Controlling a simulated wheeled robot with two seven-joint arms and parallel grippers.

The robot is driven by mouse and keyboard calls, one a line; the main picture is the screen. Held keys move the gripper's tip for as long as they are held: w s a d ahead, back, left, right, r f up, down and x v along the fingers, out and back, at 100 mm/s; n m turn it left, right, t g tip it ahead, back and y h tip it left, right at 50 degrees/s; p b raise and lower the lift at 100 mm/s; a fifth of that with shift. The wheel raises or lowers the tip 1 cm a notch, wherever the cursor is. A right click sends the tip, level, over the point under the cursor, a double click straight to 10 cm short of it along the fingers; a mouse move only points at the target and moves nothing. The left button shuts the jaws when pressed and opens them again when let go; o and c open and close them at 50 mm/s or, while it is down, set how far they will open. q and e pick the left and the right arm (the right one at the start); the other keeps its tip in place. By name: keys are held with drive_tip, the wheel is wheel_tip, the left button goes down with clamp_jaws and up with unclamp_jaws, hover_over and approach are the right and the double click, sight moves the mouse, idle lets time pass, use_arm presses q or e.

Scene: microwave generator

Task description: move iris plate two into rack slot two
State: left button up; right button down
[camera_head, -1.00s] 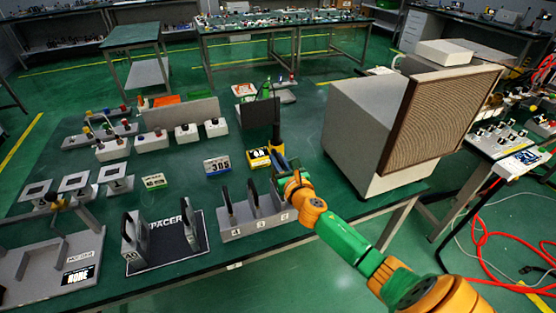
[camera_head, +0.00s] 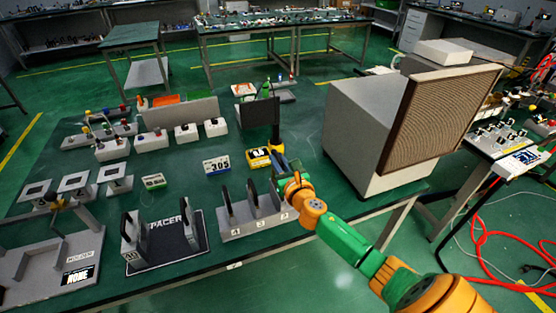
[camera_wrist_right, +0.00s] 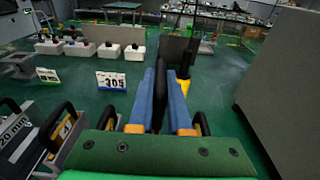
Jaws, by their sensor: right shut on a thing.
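My right gripper (camera_head: 283,168) is just behind the right end of the grey rack (camera_head: 262,228). The rack has numbered labels on its front, read as 4, 3 and 2, and dark upright pieces stand along it. In the wrist view the two blue fingers of my right gripper (camera_wrist_right: 160,104) are closed on a thin black upright piece (camera_wrist_right: 158,80), which seems to be a plate's handle. Its number is not visible, and its lower part is hidden by the gripper. I cannot tell whether it touches the rack. My left gripper is not in view.
A large beige box (camera_head: 362,135) with a brown mesh front stands to the right. A black and yellow post (camera_wrist_right: 184,75) is close beyond the fingers. A spacer stand (camera_head: 165,240) is left of the rack.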

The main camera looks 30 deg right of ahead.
drive_tip(key=shift+f+b, duration=4.35)
drive_tip(key=shift+f, duration=0.25)
idle(0.3)
drive_tip(key=c, duration=0.8)
unclamp_jaws()
drive_tip(key=shift+s+a, duration=0.1)
drive_tip(key=shift+s, duration=0.05)
